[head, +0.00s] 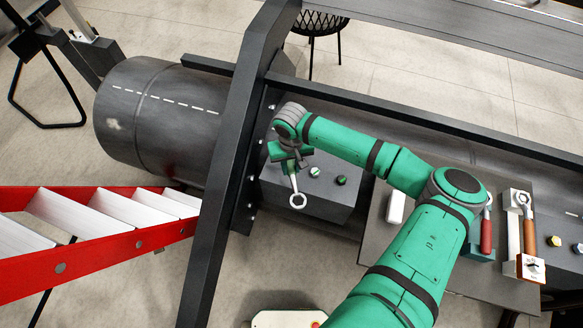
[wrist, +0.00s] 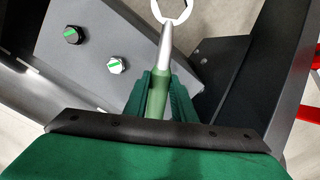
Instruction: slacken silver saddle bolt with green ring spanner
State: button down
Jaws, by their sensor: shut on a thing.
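My gripper (head: 292,163) is shut on the green handle of the ring spanner (wrist: 158,95). The spanner's silver shank and open ring (head: 297,200) point away from the jaws, and the ring is cut off at the top of the wrist view. The silver saddle bolt (head: 315,172) has a green mark on its head and stands on a dark grey block (head: 320,205). It also shows in the wrist view (wrist: 117,66), left of the spanner. The ring is apart from the bolt. A black bolt (wrist: 72,35) with a green mark stands beside the silver one.
A dark upright beam (head: 228,160) stands close left of the block. A grey table (head: 385,255) at right carries a red-handled tool (head: 486,230), a brown-handled ring spanner (head: 528,230) and a white block (head: 396,207). Red-sided steps (head: 95,245) and a dark float (head: 150,120) lie left.

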aim_at(292, 178)
jog(key=n, duration=0.3)
jog(key=s+n, duration=0.1)
jog(key=n, duration=0.1)
jog(key=shift+r+n, duration=0.1)
jog(key=shift+n, duration=0.3)
jog(key=n, duration=0.2)
jog(key=s+n, duration=0.1)
jog(key=n, duration=0.2)
jog(key=shift+r+n, duration=0.15)
jog(key=shift+n, duration=0.15)
jog(key=n, duration=0.3)
jog(key=shift+s+r, duration=0.1)
jog(key=shift+s, duration=0.1)
jog(key=n, duration=0.4)
jog(key=shift+s+r, duration=0.15)
jog(key=shift+s, duration=0.05)
jog(key=n, duration=0.2)
jog(key=s+n, duration=0.1)
jog(key=n, duration=0.1)
jog(key=shift+d+r+n, duration=0.1)
jog(key=shift+r+n, duration=0.1)
jog(key=shift+n, duration=0.2)
jog(key=shift+w+f, duration=0.1)
jog(key=shift+f, duration=2.3)
jog(key=shift+w+f, duration=0.1)
jog(key=shift+f, duration=1.3)
jog(key=shift+s+d, duration=0.15)
jog(key=shift+s, duration=0.1)
